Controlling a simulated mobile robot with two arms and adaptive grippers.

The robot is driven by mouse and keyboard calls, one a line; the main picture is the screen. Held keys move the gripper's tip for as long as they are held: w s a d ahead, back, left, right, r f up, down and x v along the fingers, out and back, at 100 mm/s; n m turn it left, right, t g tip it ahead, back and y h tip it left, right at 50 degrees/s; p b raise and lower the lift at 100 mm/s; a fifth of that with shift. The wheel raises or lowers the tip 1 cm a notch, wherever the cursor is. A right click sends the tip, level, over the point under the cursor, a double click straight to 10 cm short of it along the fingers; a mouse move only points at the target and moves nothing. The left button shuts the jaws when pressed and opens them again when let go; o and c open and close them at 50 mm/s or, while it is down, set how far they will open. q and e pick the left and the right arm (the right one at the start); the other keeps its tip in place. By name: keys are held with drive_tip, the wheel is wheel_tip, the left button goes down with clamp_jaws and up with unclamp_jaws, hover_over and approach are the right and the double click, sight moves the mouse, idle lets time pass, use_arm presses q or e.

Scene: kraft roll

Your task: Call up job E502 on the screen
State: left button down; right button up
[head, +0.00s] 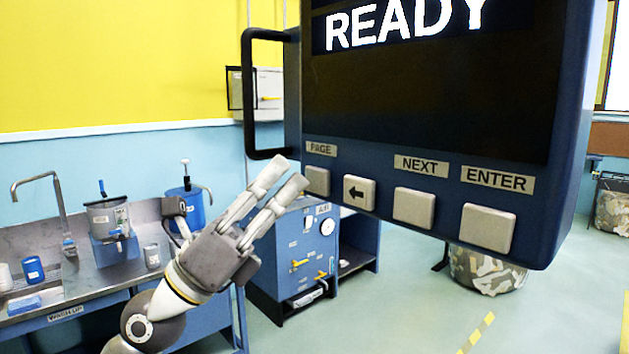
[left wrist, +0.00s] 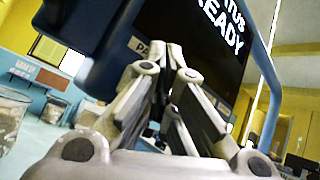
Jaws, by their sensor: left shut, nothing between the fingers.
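The screen (head: 430,95) fills the upper right of the head view, in a dark blue housing, and reads READY. Below it are the PAGE button (head: 317,181), an arrow button (head: 359,193), the NEXT button (head: 414,207) and the ENTER button (head: 488,228). My left gripper (head: 288,176) is shut and empty, its fingertips just left of the PAGE button; whether they touch it I cannot tell. In the left wrist view the fingers (left wrist: 160,75) point at the screen (left wrist: 200,50), and hide most of the buttons. My right gripper is not in view.
A black handle (head: 250,95) sticks out from the housing's left side, close above my left fingers. A steel wash-up bench (head: 85,275) with cans stands at the left. A blue cabinet with a gauge (head: 310,250) stands behind. Open floor lies at the lower right.

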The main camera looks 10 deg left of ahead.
use_arm(q)
drive_tip(key=shift+w, duration=0.1)
drive_tip(key=shift+w+d, duration=0.2)
drive_tip(key=shift+d, duration=0.05)
drive_tip(key=shift+w+d, duration=0.25)
drive_tip(key=shift+w, duration=0.1)
idle(0.9)
idle(0.3)
drive_tip(key=shift+s+a, duration=0.5)
drive_tip(key=shift+s, duration=0.15)
